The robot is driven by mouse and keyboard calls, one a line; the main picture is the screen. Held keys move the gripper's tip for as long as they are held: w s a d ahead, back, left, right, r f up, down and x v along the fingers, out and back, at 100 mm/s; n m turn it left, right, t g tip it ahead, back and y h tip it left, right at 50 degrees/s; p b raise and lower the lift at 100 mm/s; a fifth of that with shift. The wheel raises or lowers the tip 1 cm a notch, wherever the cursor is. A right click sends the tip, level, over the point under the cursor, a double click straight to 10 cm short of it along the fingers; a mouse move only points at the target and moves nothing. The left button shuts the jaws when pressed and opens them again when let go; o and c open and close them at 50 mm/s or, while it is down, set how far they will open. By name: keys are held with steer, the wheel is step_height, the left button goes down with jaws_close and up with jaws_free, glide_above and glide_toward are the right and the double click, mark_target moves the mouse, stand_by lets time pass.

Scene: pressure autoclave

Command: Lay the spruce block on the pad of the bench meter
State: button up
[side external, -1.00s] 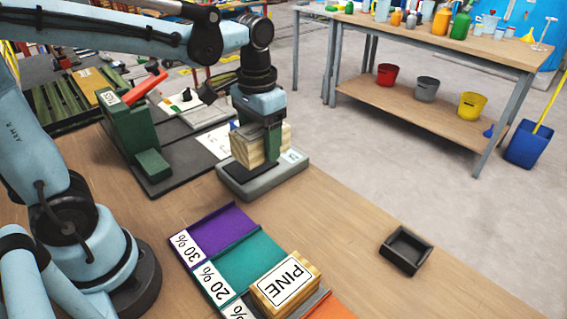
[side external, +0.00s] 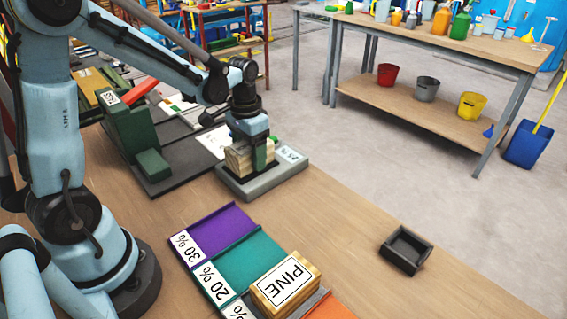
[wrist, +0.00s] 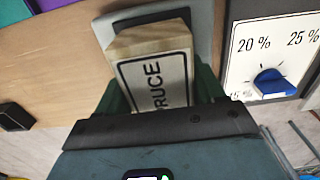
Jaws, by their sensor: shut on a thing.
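The spruce block (side external: 238,158) is pale wood. Its label, partly cut off to "RUCE", faces up in the wrist view (wrist: 140,45). My gripper (side external: 254,157) is shut on the block, with a green finger on each side of it in the wrist view (wrist: 163,92). The bench meter (side external: 290,172) is a low grey unit with a dark pad (side external: 268,169) on top and a small display at its right. The block is over the pad, at or very close to its surface; I cannot tell whether they touch.
A small black box (side external: 406,250) lies to the right. A green stand (side external: 135,130) is left of the meter. A dial panel with a blue knob (wrist: 274,81) shows in the wrist view. Bare table lies right of the meter.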

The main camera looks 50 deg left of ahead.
mark_target(248, 147)
steer(key=shift+f, duration=0.15)
steer(key=o, duration=1.2)
steer(key=shift+c, duration=0.2)
step_height(248, 147, up, 12)
steer(key=shift+f, duration=0.2)
steer(key=shift+s+d+r, duration=0.1)
steer(key=shift+r, duration=0.25)
steer(key=shift+s+d+t, duration=0.25)
steer(key=shift+d+t, duration=0.05)
steer(key=s+d+f+t, duration=0.3)
steer(key=s+d+t, duration=0.3)
steer(key=shift+d+t, duration=0.3)
steer(key=shift+d, duration=0.05)
